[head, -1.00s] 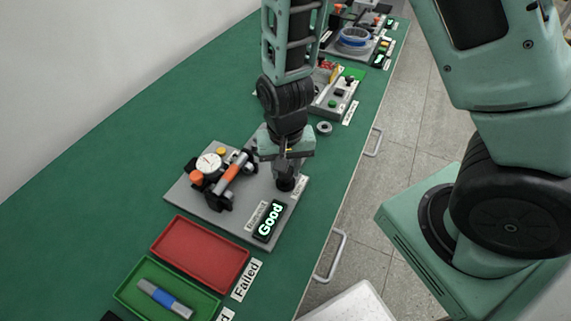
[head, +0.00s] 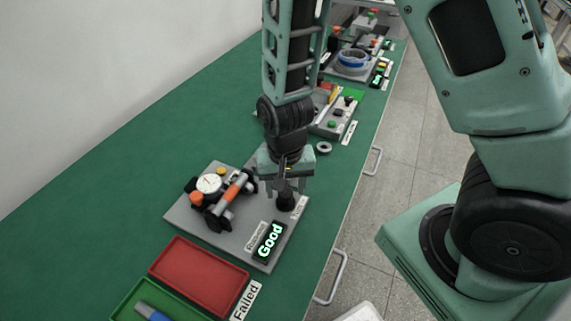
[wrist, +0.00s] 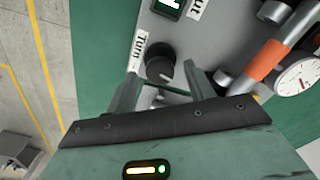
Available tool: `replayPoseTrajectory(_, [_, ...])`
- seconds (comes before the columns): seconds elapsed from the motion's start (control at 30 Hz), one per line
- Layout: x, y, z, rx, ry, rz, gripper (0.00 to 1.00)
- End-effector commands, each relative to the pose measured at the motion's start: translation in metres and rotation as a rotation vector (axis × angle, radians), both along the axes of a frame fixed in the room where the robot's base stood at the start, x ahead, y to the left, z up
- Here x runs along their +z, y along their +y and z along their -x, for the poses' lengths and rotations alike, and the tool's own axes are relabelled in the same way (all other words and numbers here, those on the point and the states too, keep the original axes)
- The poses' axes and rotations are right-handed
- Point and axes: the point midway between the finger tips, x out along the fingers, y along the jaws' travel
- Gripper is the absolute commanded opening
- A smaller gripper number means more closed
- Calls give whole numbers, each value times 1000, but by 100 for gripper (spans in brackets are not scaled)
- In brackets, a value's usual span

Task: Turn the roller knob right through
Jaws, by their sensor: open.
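The knob is a dark round cylinder (head: 286,201) on the grey station plate (head: 200,228), near its right edge. In the wrist view the knob (wrist: 159,66) stands beside a label reading "Turn". My gripper (head: 285,192) points down over the knob. In the wrist view my gripper (wrist: 166,80) is open, its two fingers apart with the knob in line with the gap. I cannot tell how deep the knob sits between the fingers. The lit display (head: 268,241) reads "Good". A silver and orange roller (head: 233,187) lies in the black holder by the dial gauge (head: 208,184).
A red tray (head: 200,275) labelled "Failed" and a green tray (head: 130,309) lie in front of the plate. A small metal ring (head: 323,148) and another station (head: 335,115) stand behind. Green table (head: 120,170) is clear to the left.

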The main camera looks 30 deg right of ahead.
Motion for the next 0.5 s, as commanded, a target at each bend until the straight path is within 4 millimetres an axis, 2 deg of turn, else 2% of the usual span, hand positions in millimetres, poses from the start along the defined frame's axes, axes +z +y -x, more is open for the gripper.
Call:
replayPoseTrajectory(0.17, [31,1,-1,2,-6,-3,53])
replayPoseTrajectory(0.5, [112,1,-1,3,-6,-4,53])
